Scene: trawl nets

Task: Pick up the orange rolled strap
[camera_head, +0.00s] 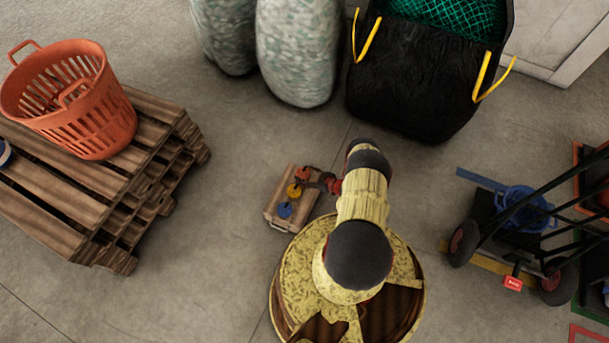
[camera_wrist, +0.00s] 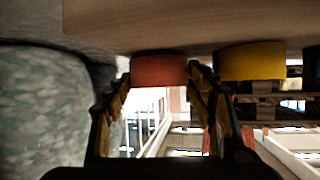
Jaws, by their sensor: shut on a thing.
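The orange rolled strap (camera_head: 304,172) is at the far end of a small wooden board (camera_head: 279,216), beside a yellow roll (camera_head: 294,190) and a blue roll (camera_head: 285,211). My gripper (camera_head: 322,182) reaches it from the right side. In the wrist view, the orange strap (camera_wrist: 159,70) sits between my two fingers, which are shut on its sides. It still appears to be against the wooden surface (camera_wrist: 190,28). The yellow roll (camera_wrist: 250,61) is just right of the right finger, with a narrow gap.
A wooden pallet (camera_head: 70,205) with an orange basket (camera_head: 105,110) stands at left. Pale sacks (camera_head: 297,50) and a black bag (camera_head: 415,85) with green net are behind. A black hand truck (camera_head: 500,235) stands at right. The floor between pallet and board is clear.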

